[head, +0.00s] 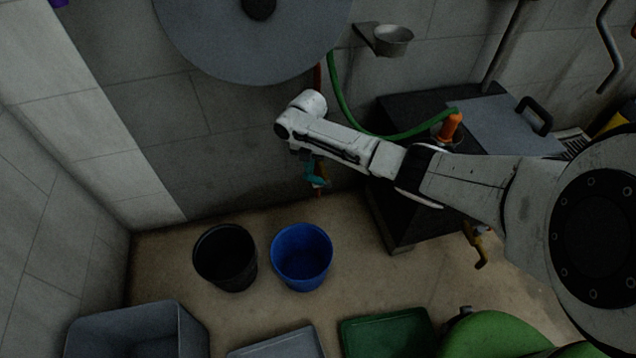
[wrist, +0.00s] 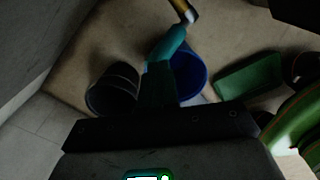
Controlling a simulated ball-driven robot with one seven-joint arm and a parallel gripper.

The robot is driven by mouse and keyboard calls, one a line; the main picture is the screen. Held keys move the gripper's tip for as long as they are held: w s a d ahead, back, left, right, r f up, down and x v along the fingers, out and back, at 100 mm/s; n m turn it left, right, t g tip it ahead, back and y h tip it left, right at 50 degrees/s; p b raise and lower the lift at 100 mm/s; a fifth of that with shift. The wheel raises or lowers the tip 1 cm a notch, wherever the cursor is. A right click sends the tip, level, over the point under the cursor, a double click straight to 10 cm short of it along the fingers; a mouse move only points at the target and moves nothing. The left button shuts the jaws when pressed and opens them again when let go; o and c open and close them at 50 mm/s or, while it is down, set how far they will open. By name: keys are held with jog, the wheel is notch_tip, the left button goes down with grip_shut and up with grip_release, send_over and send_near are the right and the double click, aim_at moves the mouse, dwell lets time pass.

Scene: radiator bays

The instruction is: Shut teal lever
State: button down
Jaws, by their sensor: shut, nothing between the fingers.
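The teal lever (head: 318,173) shows in the head view just below the end of my arm, in front of the grey wall beside a thin red pipe. It also shows in the wrist view as a slanted teal bar (wrist: 170,43), with a brass and pale metal part beyond it at the top edge. My gripper (wrist: 158,72) is shut and empty, with its dark fingers pointing at the lever. The fingertips overlap the lever's near end in the picture; I cannot tell whether they touch. In the head view my gripper (head: 309,160) is mostly hidden under my wrist.
A black bucket (head: 225,258) and a blue bucket (head: 302,258) stand on the floor below. A dark cabinet (head: 400,222) is right of the lever. A green hose (head: 345,110) hangs behind my arm. A grey bin (head: 135,330) and green tray (head: 388,333) lie nearer.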

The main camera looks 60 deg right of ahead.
aim_at(312, 178)
jog(key=shift+f+b, duration=3.1)
jog(key=shift+f, duration=1.15)
jog(key=shift+w+a+f+b, duration=0.1)
jog(key=shift+a+f+b, duration=0.25)
jog(key=shift+f, duration=0.2)
jog(key=shift+w+a+f+b, duration=0.1)
jog(key=shift+a+f+b, duration=0.1)
jog(key=shift+f+b, duration=0.25)
jog(key=r+p, duration=0.1)
jog(key=d+r+p, duration=0.1)
jog(key=p, duration=0.1)
jog(key=s+r+p, duration=0.1)
jog(key=r, duration=0.1)
jog(key=shift+d+p, duration=0.25)
jog(key=shift+p, duration=0.1)
jog(key=r+p, duration=0.6)
jog(key=shift+w+a+r, duration=0.2)
jog(key=shift+w+r, duration=0.05)
jog(key=shift+w, duration=0.05)
